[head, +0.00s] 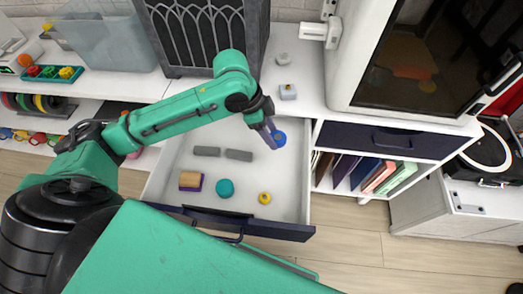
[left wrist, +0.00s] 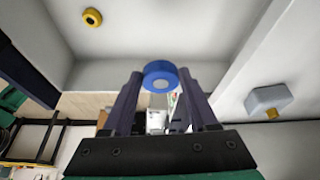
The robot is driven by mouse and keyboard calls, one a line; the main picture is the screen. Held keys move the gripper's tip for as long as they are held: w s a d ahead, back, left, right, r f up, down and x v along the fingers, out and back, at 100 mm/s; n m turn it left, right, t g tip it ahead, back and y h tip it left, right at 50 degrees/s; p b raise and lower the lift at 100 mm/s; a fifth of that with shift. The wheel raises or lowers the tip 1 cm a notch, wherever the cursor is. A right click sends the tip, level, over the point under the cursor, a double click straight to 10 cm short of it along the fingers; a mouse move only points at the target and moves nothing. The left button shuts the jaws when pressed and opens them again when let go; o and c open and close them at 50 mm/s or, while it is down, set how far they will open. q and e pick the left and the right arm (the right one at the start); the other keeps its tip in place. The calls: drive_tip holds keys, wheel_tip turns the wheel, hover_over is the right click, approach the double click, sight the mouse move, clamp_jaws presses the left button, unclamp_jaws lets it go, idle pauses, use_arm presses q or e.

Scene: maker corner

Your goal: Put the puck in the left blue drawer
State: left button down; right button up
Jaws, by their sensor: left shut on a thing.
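The blue puck (head: 280,139) is in the jaws of my left gripper (head: 270,137), near the back right corner of the open left drawer. In the left wrist view the puck (left wrist: 160,70) sits between the two fingertips, with a pale spot on its face. The left blue drawer (head: 295,232) is pulled out, with a dark blue front and a white inside. The puck appears raised above the drawer floor; its exact height is hard to tell. My right gripper is not in view.
The drawer holds two grey bars (head: 239,155), a tan and purple block (head: 190,181), a teal round piece (head: 225,188) and a yellow ring (head: 264,198). The right drawer (head: 385,139) is shut. Small grey pieces (head: 288,92) stand on the counter behind.

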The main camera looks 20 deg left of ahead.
sight(273, 163)
use_arm(q)
wheel_tip(273, 163, down, 13)
drive_tip(key=shift+r+b, duration=0.15)
drive_tip(key=shift+b, duration=0.55)
drive_tip(key=shift+c, duration=0.9)
unclamp_jaws()
drive_tip(key=p+v, duration=0.2)
drive_tip(key=v, duration=1)
